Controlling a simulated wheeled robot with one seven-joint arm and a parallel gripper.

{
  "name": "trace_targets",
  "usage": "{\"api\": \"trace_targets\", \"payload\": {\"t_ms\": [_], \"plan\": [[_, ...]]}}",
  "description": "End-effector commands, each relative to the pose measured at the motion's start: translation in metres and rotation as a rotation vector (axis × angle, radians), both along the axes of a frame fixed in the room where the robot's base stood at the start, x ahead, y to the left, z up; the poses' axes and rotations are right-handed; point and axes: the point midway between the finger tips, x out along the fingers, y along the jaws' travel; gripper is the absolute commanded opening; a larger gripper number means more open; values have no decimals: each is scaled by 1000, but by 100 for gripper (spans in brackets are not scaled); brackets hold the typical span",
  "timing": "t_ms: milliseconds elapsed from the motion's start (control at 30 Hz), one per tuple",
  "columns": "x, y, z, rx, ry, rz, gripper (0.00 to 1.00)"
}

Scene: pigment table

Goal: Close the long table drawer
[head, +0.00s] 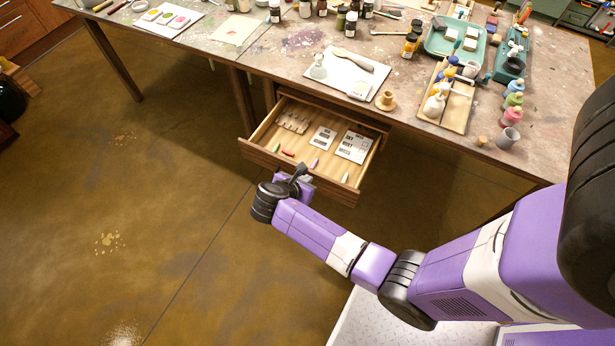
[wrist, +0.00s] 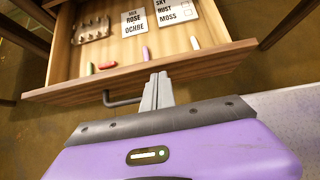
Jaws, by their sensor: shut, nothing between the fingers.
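The long table drawer (head: 262,157) stands pulled open under the table's front edge, seen in the head view. Its wooden front panel (wrist: 215,58) crosses the wrist view, with a dark bar handle (wrist: 122,102) on its outer face. Inside lie labelled cards (head: 353,146), a light rack (head: 293,121) and several small coloured sticks (wrist: 108,66). My gripper (wrist: 157,80) is shut and empty, its fingertips close to the drawer front, just right of the handle. I cannot tell whether they touch it. In the head view the fingertips are mostly hidden by my wrist.
The paint-stained table (head: 300,62) above carries bottles, a wooden board (head: 458,112), a teal tray (head: 480,52) and several small pots. A cup (head: 508,138) stands near its front edge. The floor (head: 150,220) left of my arm is clear.

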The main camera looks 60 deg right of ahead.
Motion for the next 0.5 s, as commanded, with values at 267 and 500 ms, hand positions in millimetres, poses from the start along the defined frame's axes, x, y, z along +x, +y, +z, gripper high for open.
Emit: {"api": "trace_targets", "payload": {"t_ms": [267, 500], "plan": [[1, -10, 0, 0, 0, 1, 0], [0, -10, 0, 0, 0, 0, 0]]}}
